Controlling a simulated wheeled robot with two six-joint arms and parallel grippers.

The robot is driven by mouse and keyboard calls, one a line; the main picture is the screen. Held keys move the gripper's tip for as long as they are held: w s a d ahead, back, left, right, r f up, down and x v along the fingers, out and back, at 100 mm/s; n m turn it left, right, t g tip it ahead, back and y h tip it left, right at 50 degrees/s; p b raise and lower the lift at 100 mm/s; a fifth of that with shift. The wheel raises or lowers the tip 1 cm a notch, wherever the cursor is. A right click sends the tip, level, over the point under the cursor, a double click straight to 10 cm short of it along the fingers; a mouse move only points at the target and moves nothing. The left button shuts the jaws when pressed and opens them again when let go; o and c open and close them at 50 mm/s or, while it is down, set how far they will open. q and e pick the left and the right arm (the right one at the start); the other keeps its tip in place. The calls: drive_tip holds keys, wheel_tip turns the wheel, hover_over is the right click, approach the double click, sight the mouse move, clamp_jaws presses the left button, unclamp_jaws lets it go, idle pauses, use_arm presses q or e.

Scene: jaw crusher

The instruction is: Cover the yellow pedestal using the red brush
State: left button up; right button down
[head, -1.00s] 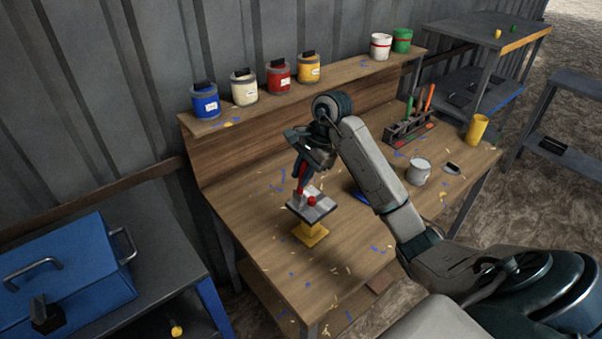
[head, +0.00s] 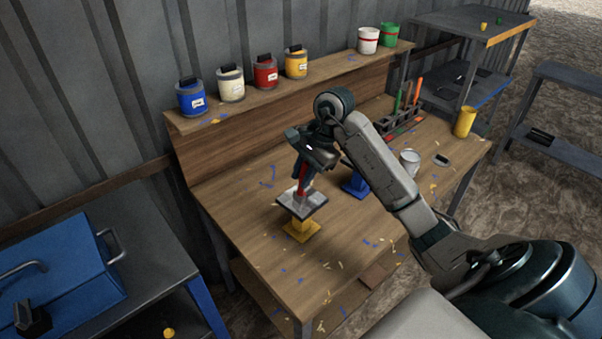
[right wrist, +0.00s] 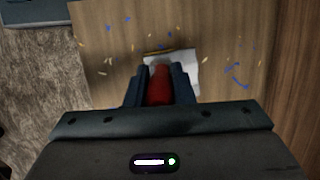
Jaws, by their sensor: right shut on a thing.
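The yellow pedestal (head: 301,232) stands on the wooden workbench, with a grey square plate (head: 314,203) on top. My right gripper (head: 303,180) is above the plate, shut on the red brush (head: 301,192), which points down at the plate. In the right wrist view the red brush (right wrist: 159,86) sits between the two fingers, with the pale plate (right wrist: 186,75) beyond it. The brush tip is hidden, so I cannot tell whether it touches the plate. A blue pedestal (head: 356,186) stands behind, partly hidden by my right arm. My left gripper is not in view.
Blue (head: 191,98), white (head: 231,85), red (head: 265,73) and yellow (head: 296,63) paint cans stand on the back shelf. A tool rack (head: 399,118), a grey can (head: 410,161) and a yellow cup (head: 465,122) are at the right. The bench front is mostly clear.

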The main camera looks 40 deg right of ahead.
sight(303, 160)
wheel_tip(303, 160, up, 5)
drive_tip(key=p, duration=0.4)
drive_tip(key=shift+r+p, duration=0.1)
drive_tip(key=shift+p, duration=0.2)
drive_tip(key=shift+w+d+f+b, duration=0.1)
drive_tip(key=shift+d+f+b, duration=0.15)
drive_tip(key=shift+b, duration=0.1)
drive_tip(key=w+d+b, duration=0.1)
drive_tip(key=d+b, duration=0.3)
drive_tip(key=d, duration=0.3)
drive_tip(key=shift+d+f, duration=0.25)
drive_tip(key=shift+d, duration=0.1)
